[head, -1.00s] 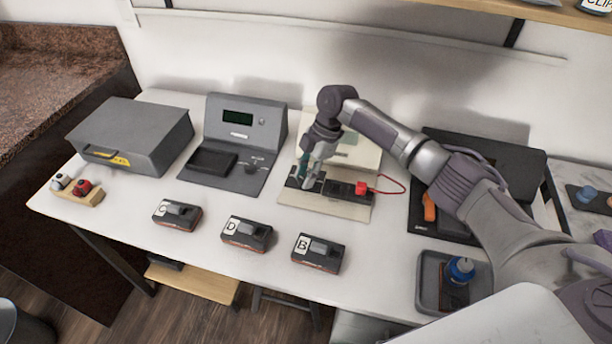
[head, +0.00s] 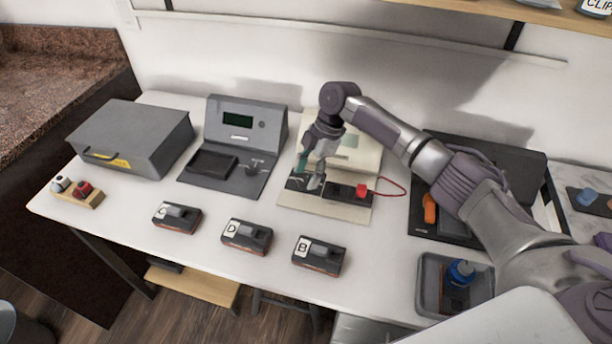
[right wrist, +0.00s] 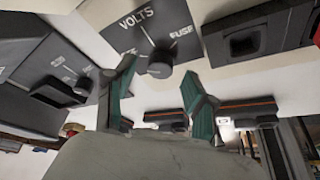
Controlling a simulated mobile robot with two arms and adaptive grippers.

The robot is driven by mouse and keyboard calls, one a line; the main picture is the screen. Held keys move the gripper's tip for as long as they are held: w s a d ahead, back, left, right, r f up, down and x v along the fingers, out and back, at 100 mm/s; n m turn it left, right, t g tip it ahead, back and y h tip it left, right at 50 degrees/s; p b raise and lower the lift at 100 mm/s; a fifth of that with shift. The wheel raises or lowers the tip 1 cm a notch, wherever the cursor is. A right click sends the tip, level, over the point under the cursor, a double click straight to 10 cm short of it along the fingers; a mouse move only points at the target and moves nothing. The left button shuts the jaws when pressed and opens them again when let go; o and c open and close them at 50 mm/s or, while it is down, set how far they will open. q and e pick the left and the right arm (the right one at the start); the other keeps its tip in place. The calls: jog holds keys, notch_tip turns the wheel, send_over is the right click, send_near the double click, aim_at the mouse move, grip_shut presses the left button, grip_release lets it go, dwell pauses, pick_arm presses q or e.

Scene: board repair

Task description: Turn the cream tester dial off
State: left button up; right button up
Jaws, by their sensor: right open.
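The cream tester (head: 362,154) stands at the back middle of the table, with a black dial panel at its front left. Its round black dial (right wrist: 161,63) shows in the right wrist view, with "VOLTS" and "FUSE" printed around it. A white line runs from the dial toward "VOLTS"; a marking on the left side is too blurred to read. My right gripper (head: 310,183) is over the dial panel and hides most of it in the head view. In the right wrist view its green fingers (right wrist: 160,80) are apart and empty, with the dial beyond and between their tips. My left gripper is out of view.
A grey tester (head: 262,130) with its own dial stands to the left. Modules C (head: 177,217), D (head: 247,236) and B (head: 320,255) lie in front. A grey tray (head: 430,297) is at the right.

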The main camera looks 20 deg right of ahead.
jog(key=s+v, duration=0.1)
jog(key=v, duration=0.9)
jog(key=shift+w+r, duration=0.35)
jog(key=shift+w, duration=0.1)
jog(key=shift+d, duration=0.15)
